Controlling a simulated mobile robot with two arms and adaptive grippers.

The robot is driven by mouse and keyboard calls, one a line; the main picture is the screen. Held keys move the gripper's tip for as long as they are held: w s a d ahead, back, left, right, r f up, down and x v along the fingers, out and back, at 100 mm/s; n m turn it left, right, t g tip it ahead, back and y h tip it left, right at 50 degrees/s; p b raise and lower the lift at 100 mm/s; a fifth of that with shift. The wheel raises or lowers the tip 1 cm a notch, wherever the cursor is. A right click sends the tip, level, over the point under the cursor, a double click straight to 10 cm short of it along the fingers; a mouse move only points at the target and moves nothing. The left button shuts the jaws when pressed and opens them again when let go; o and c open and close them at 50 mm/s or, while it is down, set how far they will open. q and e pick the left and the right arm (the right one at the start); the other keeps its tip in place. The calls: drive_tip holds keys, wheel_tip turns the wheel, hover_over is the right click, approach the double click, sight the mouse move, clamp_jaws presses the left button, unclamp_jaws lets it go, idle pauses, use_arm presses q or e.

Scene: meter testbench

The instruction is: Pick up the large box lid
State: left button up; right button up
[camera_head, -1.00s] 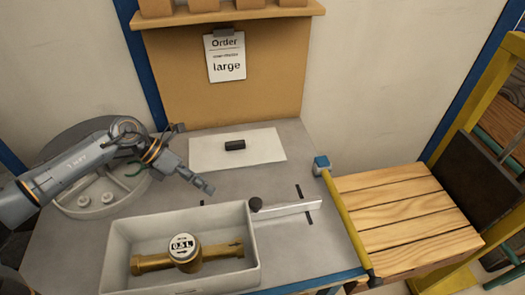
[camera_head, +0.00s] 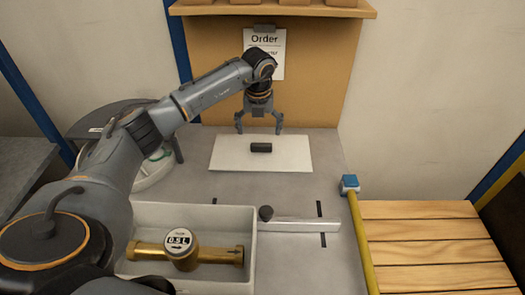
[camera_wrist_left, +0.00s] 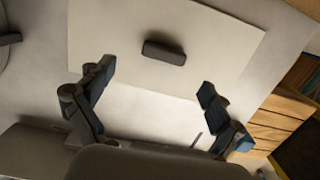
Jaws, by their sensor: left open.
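The large box lid (camera_head: 228,155) is a flat white rectangle lying on the grey bench top, with a dark handle (camera_head: 261,147) at its middle. It also shows in the left wrist view (camera_wrist_left: 215,40), with the handle (camera_wrist_left: 164,53) ahead of the fingers. My left gripper (camera_head: 259,128) points down with its fingers spread, above the lid and near the handle. It is open and empty, and its fingers appear on either side of the handle's line in the left wrist view (camera_wrist_left: 155,85). My right gripper is not in view.
An open white box (camera_head: 252,225) holding a brass meter (camera_head: 180,250) stands in front of the lid. A light bar with a black knob (camera_head: 266,213) lies beside it. A yellow rail (camera_head: 361,240) and wooden slats (camera_head: 430,245) are at the right. A shelf (camera_head: 300,10) hangs behind.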

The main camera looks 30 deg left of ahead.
sight(261, 144)
use_arm(q)
drive_tip(key=shift+w+f, duration=0.2)
drive_tip(key=shift+f, duration=0.75)
drive_tip(key=shift+w+f+p, duration=0.1)
drive_tip(key=shift+f+p, duration=0.35)
drive_tip(key=shift+f, duration=0.1)
drive_tip(key=f, duration=0.2)
drive_tip(key=w+f+p, duration=0.1)
drive_tip(key=f, duration=0.1)
drive_tip(key=shift+f, duration=0.2)
drive_tip(key=shift+s, duration=0.1)
drive_tip(key=shift+c, duration=0.3)
drive_tip(key=c, duration=1.3)
drive_tip(key=shift+r, duration=0.1)
